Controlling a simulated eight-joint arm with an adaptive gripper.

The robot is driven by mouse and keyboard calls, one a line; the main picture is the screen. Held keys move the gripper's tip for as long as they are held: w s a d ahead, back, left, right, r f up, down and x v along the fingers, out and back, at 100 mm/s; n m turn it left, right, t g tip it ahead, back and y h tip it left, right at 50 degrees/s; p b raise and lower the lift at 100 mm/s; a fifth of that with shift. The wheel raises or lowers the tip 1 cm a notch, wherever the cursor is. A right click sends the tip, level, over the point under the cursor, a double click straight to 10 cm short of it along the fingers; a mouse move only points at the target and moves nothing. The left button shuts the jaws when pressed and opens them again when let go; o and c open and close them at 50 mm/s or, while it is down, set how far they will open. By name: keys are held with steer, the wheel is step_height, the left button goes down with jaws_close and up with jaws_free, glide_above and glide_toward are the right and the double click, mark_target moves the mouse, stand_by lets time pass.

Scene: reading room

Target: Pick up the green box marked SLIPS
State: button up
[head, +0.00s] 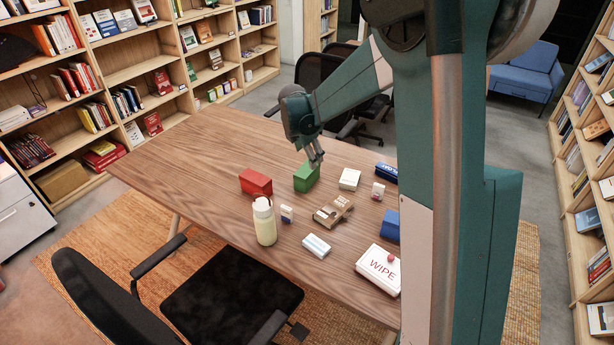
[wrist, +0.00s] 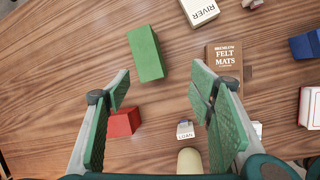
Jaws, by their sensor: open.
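The green box (head: 305,179) stands on the wooden table between a red box and a cream box. No lettering can be read on it in either view. In the wrist view the green box (wrist: 146,54) lies beyond my fingertips, left of the middle, slightly tilted in the picture. My gripper (head: 316,160) is above the table, close over the green box in the head view. In the wrist view my gripper (wrist: 162,84) has its green fingers wide apart with nothing between the tips but table. I cannot tell from the head view whether it touches the box.
A red box (head: 256,182) is left of the green box, and a cream RIVER box (head: 349,179) is right. A brown FELT MATS box (head: 333,209), a pale bottle (head: 264,222), a LOAN box (wrist: 185,130) and a WIPE box (head: 378,269) stand nearer. The table's left is clear.

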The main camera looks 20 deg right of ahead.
mark_target(307, 169)
steer(key=w+f+n, duration=0.1)
steer(key=w+f, duration=0.1)
steer(key=w+f+n, duration=0.1)
steer(key=w+f, duration=0.1)
steer(key=f, duration=0.1)
steer(key=w+f+n, duration=0.1)
steer(key=w+f, duration=0.1)
steer(key=f, duration=0.1)
steer(key=shift+w+n+g+h+p, duration=0.1)
steer(key=shift+n+g+h+p, duration=0.2)
steer(key=shift+n+p, duration=0.1)
steer(key=shift+r, duration=0.1)
steer(key=shift+d, duration=0.1)
steer(key=shift+x, duration=1.3)
steer(key=shift+b+x, duration=0.7)
steer(key=shift+x, duration=1.9)
steer(key=shift+w, duration=0.15)
steer(key=shift+f+b, duration=0.2)
steer(key=shift+b, duration=0.1)
